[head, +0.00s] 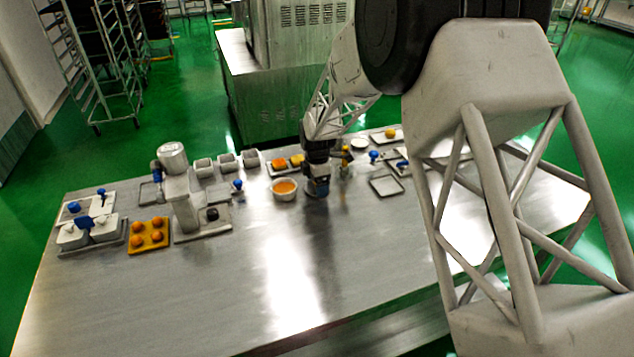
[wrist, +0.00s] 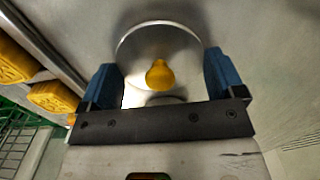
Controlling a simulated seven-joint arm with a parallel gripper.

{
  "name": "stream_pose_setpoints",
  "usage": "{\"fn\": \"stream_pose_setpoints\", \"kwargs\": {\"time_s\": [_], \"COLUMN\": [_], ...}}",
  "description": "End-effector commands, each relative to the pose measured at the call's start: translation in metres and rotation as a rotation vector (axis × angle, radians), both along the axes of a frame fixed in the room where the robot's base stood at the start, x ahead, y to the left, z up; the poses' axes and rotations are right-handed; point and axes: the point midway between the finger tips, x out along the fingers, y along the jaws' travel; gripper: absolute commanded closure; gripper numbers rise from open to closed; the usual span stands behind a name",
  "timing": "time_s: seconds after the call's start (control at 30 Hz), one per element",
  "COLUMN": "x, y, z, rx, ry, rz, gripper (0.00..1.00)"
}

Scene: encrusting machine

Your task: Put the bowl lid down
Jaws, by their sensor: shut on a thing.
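The bowl lid (wrist: 140,43), a round shiny metal disc with a yellow knob, fills the top middle of the wrist view. My gripper (wrist: 160,76) is shut on it, with one blue finger at each side of the disc. In the head view my gripper (head: 318,187) is low over the table, just right of a white bowl (head: 284,196) with orange filling. The bowl is uncovered. In the head view I cannot make out the lid at the gripper, nor whether it touches the table.
The steel table (head: 230,285) is clear across its front. A yellow tray (head: 148,248) with orange balls and a dispenser (head: 181,200) stand left. Small white containers (head: 227,161) line the back. An empty tray (head: 386,185) lies right. Yellow moulded pieces (wrist: 52,97) show left in the wrist view.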

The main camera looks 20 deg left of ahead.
Motion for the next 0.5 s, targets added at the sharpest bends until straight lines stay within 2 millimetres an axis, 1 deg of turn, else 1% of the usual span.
{"fn": "stream_pose_setpoints", "kwargs": {"time_s": [0.27, 0.3, 0.33, 0.37, 0.5], "x": [0.0000, 0.0001, 0.0000, 0.0000, 0.0000], "y": [0.0000, 0.0001, 0.0000, 0.0000, 0.0000], "z": [-0.0033, -0.0027, -0.0027, -0.0027, -0.0026], "rx": [0.000, 0.000, 0.000, 0.000, 0.000], "ry": [0.000, 0.000, 0.000, 0.000, 0.000], "rz": [0.000, 0.000, 0.000, 0.000, 0.000], "gripper": [0.35, 0.06, 0.01, 0.00, 0.00]}}
